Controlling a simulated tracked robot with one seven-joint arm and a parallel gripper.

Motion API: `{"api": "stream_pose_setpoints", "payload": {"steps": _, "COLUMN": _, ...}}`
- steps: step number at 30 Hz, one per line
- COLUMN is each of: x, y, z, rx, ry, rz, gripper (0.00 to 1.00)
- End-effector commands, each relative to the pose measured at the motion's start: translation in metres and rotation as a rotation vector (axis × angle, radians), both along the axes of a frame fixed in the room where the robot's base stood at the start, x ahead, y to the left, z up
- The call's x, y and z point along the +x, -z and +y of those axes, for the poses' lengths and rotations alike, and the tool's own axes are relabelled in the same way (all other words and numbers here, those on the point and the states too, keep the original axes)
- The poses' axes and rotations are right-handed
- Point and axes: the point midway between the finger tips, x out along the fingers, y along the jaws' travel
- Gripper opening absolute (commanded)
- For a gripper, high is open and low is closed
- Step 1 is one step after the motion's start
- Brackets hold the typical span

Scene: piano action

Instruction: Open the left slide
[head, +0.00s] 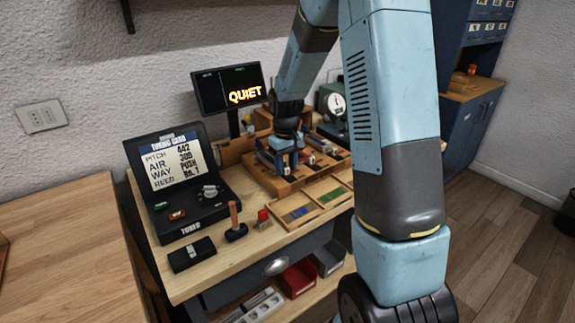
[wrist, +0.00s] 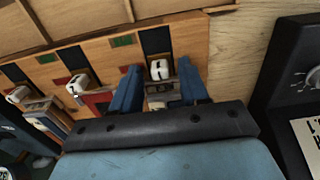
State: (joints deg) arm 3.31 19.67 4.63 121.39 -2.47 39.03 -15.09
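A wooden slide board (head: 283,187) stands on the workbench. In the wrist view the board (wrist: 205,40) has a row of white-knobbed slides beside dark strips and small green and red patches. The slide nearest the tuner has a white knob (wrist: 159,70); it appears to be the left slide, as the wrist view is turned around. My gripper (wrist: 157,80) has its two blue fingers spread on either side of that slide, with gaps beside the knob. My gripper (head: 283,158) points down over the board's left part in the head view, which hides the slide there.
The black tuner (head: 190,195) stands left of the board. A small wooden lever (head: 235,222) and a red-topped piece (head: 263,218) are in front, near compartment trays (head: 312,211). A monitor (head: 230,88) reads "QUIET". Another white knob (wrist: 78,83) sits beside my gripper.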

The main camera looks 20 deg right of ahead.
Motion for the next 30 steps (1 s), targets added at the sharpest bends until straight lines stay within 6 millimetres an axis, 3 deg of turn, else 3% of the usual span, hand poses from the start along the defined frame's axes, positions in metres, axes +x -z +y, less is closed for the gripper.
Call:
{"api": "stream_pose_setpoints", "payload": {"steps": 2, "x": 0.0001, "y": -0.0002, "z": 0.0000, "rx": 0.000, "ry": 0.000, "rz": 0.000, "gripper": 0.36}}
{"api": "stream_pose_setpoints", "payload": {"steps": 13, "x": 0.0001, "y": -0.0004, "z": -0.0003, "rx": 0.000, "ry": 0.000, "rz": 0.000, "gripper": 0.01}}
{"api": "stream_pose_setpoints", "payload": {"steps": 30, "x": -0.0041, "y": -0.0007, "z": 0.0029, "rx": 0.000, "ry": -0.007, "rz": 0.000, "gripper": 0.00}}
